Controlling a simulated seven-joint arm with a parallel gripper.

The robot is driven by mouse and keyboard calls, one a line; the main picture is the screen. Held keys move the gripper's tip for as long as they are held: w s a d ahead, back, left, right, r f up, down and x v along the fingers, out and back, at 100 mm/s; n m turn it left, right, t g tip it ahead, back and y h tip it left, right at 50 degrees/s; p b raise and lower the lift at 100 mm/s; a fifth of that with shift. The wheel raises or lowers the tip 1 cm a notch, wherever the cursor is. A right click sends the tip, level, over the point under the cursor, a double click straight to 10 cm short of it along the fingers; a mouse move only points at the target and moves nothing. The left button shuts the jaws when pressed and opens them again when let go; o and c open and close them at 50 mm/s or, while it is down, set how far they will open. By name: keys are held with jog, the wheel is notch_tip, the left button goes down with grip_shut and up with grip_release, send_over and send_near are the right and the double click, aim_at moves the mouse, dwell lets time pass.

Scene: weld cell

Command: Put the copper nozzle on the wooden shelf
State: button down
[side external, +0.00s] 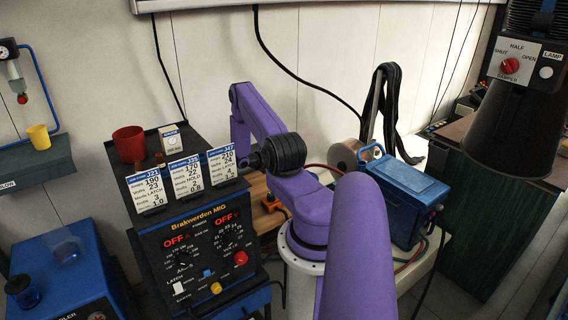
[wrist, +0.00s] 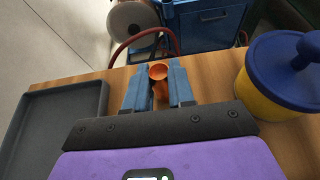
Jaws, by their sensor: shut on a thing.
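The copper nozzle (wrist: 158,72) is a small orange-copper tube with its round open end facing up in the wrist view. My gripper (wrist: 157,84) has its two blue fingers shut on it, one on each side. Behind and below it is a wooden surface (wrist: 215,82), light brown with visible grain; I cannot tell whether the nozzle touches it. In the side view a strip of wood (side external: 257,188) shows behind the welding machine; my arm and the machine hide my gripper and the nozzle there.
In the wrist view a grey tray (wrist: 103,93) lies left on the wood, and a yellow jar with a blue lid (wrist: 280,62) stands right. Beyond are a blue box (wrist: 205,22), a red hose and a spool (wrist: 133,18). The welding machine (side external: 205,250) stands in front in the side view.

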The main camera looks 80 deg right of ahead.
jog(key=shift+f, duration=0.1)
jog(key=c, duration=1)
grip_release()
jog(key=shift+o, duration=0.2)
jog(key=shift+w+a+r, duration=0.25)
jog(key=v, duration=0.2)
jog(key=shift+w+a+r, duration=0.1)
jog(key=shift+w+r, duration=0.05)
jog(key=shift+r, duration=0.15)
notch_tip(320, 180, up, 7)
jog(key=shift+f, duration=0.25)
